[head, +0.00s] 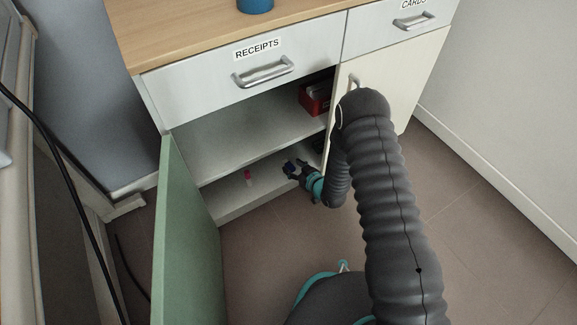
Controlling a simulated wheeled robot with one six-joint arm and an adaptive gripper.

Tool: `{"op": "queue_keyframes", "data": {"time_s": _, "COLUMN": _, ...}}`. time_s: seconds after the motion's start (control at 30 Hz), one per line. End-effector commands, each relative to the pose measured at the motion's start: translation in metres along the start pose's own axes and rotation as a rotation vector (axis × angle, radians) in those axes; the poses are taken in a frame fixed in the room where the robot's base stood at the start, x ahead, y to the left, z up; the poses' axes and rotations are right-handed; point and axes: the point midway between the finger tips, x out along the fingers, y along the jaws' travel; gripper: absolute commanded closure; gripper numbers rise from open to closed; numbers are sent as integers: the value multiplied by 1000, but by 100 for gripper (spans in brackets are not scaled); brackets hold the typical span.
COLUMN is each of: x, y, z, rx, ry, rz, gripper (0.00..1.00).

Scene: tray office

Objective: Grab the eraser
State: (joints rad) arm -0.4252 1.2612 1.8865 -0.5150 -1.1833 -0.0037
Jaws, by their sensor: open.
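A small pink-and-white object (248,177) stands on the lower shelf (228,196) of the open cabinet. It is too small to tell whether it is the eraser, and I see no other clear candidate. My gripper (290,167) is small and dark at the end of my arm, over the right part of the lower shelf. It is open, to the right of the pink-and-white object and apart from it. I see nothing held in it. My arm hides part of the cabinet's right side.
A green door (186,245) stands open on the left. A red box (316,97) sits on the upper shelf (235,140). The RECEIPTS drawer (200,88) above is shut. A cream door (395,80) is at right. A blue container (255,5) stands on the top.

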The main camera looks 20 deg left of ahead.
Motion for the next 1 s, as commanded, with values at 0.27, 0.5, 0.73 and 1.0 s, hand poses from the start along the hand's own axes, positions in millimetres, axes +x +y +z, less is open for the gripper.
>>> {"op": "queue_keyframes", "data": {"time_s": 0.27, "x": 28, "y": -1, "z": 0, "rx": 0, "ry": 0, "rz": 0, "gripper": 48}}
{"op": "queue_keyframes", "data": {"time_s": 0.5, "x": 28, "y": 0, "z": -1, "rx": 0, "ry": 0, "rz": 1, "gripper": 50}}
{"op": "queue_keyframes", "data": {"time_s": 0.73, "x": 28, "y": 0, "z": -1, "rx": 0, "ry": 0, "rz": 1, "gripper": 100}}
{"op": "queue_keyframes", "data": {"time_s": 1.0, "x": 28, "y": 0, "z": -1, "rx": 0, "ry": 0, "rz": 1, "gripper": 100}}
